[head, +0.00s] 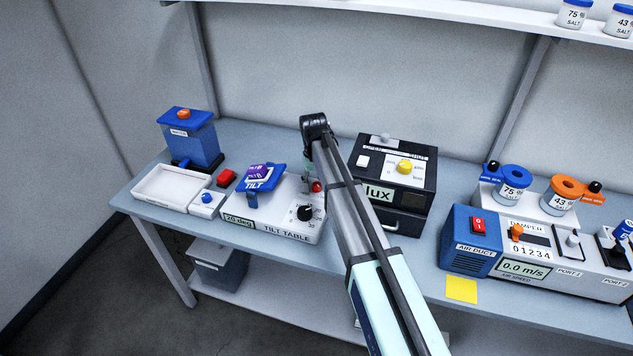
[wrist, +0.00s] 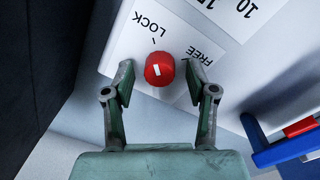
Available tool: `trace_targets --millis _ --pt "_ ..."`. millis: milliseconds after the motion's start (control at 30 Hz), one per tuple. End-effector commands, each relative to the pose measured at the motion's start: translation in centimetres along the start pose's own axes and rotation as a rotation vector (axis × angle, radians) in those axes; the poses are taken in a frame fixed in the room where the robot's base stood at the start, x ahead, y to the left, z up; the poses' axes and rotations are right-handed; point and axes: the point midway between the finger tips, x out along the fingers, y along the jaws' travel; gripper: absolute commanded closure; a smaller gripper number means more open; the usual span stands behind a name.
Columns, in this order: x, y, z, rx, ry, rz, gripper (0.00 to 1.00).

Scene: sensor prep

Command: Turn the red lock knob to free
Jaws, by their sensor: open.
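The red lock knob (wrist: 160,70) shows in the wrist view on a pale panel, with LOCK printed above it and FREE to its upper right. The short white mark on the knob lies roughly in line with the tick on the LOCK side. My gripper (wrist: 158,75) is open, with one finger on each side of the knob and a visible gap to each. The knob also shows in the head view (head: 317,187) on the tilt table's housing (head: 270,222), beside my arm, which hides most of the gripper there.
A black dial (head: 305,212) is just below the knob. The blue tilt plate (head: 262,178) with a purple item stands to its left. The black lux box (head: 418,165) is right of my arm. A white tray (head: 165,183) lies further left.

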Motion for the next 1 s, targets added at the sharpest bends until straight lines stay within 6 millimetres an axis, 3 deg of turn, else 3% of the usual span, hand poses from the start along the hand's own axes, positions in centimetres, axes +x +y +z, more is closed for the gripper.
trace_targets --millis 200,300,367,767,1000 --pt "0.02 0.00 -0.01 0.000 0.000 0.000 0.46" --pt "0.01 0.00 0.00 0.000 0.000 0.000 0.82" --pt "0.02 0.00 0.00 0.000 0.000 0.000 1.00" --pt "0.08 0.00 0.00 0.032 -0.002 0.000 1.00" --pt "0.16 0.01 -0.03 0.154 -0.007 0.000 1.00"
